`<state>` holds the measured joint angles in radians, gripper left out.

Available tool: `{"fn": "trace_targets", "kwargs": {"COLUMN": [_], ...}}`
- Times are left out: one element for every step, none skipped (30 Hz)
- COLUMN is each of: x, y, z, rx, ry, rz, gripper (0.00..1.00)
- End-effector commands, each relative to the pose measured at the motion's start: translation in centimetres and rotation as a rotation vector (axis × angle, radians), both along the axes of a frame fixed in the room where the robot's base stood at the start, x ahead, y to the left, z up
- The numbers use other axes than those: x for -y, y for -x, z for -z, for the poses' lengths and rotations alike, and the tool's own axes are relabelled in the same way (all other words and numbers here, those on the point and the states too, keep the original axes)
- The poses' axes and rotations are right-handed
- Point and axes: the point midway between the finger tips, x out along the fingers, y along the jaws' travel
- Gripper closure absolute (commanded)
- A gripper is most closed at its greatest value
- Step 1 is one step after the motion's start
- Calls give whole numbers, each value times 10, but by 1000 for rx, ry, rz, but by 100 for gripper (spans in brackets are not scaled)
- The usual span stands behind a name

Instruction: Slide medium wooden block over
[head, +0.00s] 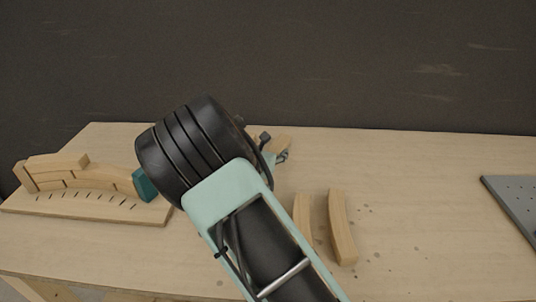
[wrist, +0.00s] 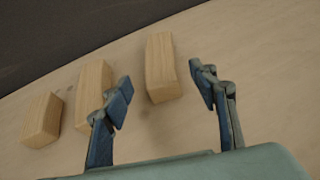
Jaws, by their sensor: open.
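Three pale wooden blocks lie on the table in the wrist view: a short left block (wrist: 42,119), a middle block (wrist: 95,88) and a right block (wrist: 161,67). Which one is the medium block I cannot tell for sure. My gripper (wrist: 160,80) is open, with its fingers apart on either side of the right block's near end. The middle block is partly hidden behind the left finger. I cannot tell whether either finger touches a block. In the head view my arm hides most of the gripper; a bit of wooden block (head: 281,143) shows beside it.
A slotted wooden form (head: 95,207) with curved pieces stands on the table (head: 420,185) at the left. Two curved wooden pieces lie right of my arm, one of them here (head: 342,228). A grey perforated plate (head: 518,205) is at the right edge. A dark wall stands behind.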

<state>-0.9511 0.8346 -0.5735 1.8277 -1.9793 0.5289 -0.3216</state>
Motion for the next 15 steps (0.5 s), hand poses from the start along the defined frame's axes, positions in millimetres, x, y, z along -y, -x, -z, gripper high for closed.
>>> {"fn": "trace_targets", "kwargs": {"x": [4, 6, 7, 8, 10, 11, 11, 12, 13, 14, 14, 15, 15, 16, 16], "y": [-9, -14, -20, -25, -29, -34, -38, -41, -44, -47, -49, -51, -52, -53, -54], "z": [5, 6, 9, 11, 13, 15, 16, 17, 19, 20, 21, 22, 22, 23, 23], "rx": [0, 2, 1, 1, 0, 1, 1, 0, 0, 1, 1, 1, 0, 0, 0], "ry": [3, 2, 1, 1, 2, 2, 2, 1, 0, 1, 0, 0, -1, -1, -1], "rz": [2, 3, 3, 2, 2, 1, 1, 1, 1, 1, 1, 1, 1, 1, 1], "gripper": [46, 46, 46, 46, 46, 46, 46, 46, 46, 46, 46, 46, 46, 46, 46]}}
